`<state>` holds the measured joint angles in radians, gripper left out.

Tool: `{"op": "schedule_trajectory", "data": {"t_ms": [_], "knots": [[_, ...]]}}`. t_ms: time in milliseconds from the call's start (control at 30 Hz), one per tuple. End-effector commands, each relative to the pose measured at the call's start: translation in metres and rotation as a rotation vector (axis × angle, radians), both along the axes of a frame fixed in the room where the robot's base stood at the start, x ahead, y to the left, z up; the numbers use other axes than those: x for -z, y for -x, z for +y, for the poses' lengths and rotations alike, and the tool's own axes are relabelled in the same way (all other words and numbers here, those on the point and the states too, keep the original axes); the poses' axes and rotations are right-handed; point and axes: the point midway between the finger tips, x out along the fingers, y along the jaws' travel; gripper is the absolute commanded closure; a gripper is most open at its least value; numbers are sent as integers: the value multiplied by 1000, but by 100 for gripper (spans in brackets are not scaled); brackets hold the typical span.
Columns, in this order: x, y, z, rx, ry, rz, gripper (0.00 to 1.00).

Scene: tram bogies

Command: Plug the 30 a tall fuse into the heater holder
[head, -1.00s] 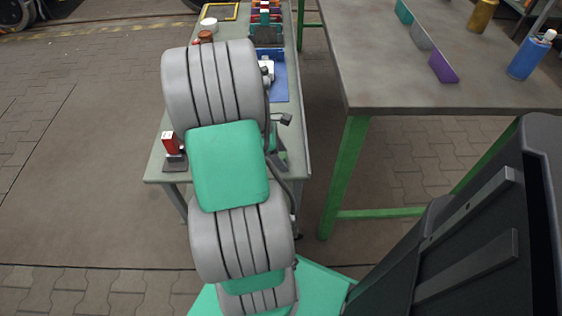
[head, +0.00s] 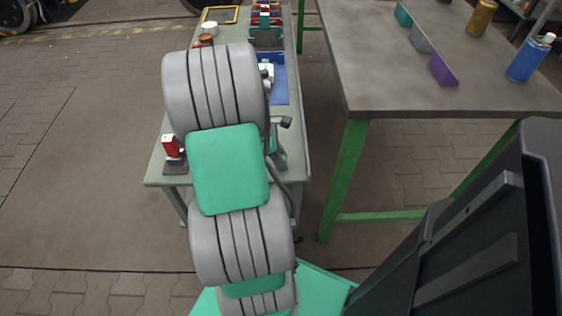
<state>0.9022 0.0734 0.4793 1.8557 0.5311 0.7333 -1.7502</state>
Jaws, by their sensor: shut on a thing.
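My grey and green arm reaches over the narrow workbench (head: 155,178) and covers much of its middle. My gripper is hidden behind the arm, so I cannot see its jaws or anything in them. A red block with a white part (head: 171,146) stands on a dark base at the bench's near left corner. A dark green stand (head: 266,36) with red and white pieces is at the far end. I cannot tell from this view which of these is the heater holder, and I cannot make out the 30 A tall fuse.
A blue tray (head: 281,87) with white items lies right of my arm. A white roll (head: 209,28), a brown-red lidded jar (head: 205,40) and a yellow frame (head: 219,15) are at the far left. A larger table (head: 400,75) with bins and bottles stands right, across a gap.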

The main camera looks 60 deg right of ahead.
Motion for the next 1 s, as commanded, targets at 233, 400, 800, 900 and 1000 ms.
{"op": "schedule_trajectory", "data": {"t_ms": [233, 400, 800, 900, 1000], "knots": [[0, 0, 0, 0, 0, 0, 100], [-16, 0, -1, 0, 2, -1, 100], [-131, -1, -1, 1, 4, -2, 100], [-154, -1, 0, 0, 2, -1, 100], [-170, 0, 0, 0, 0, 0, 100]]}}
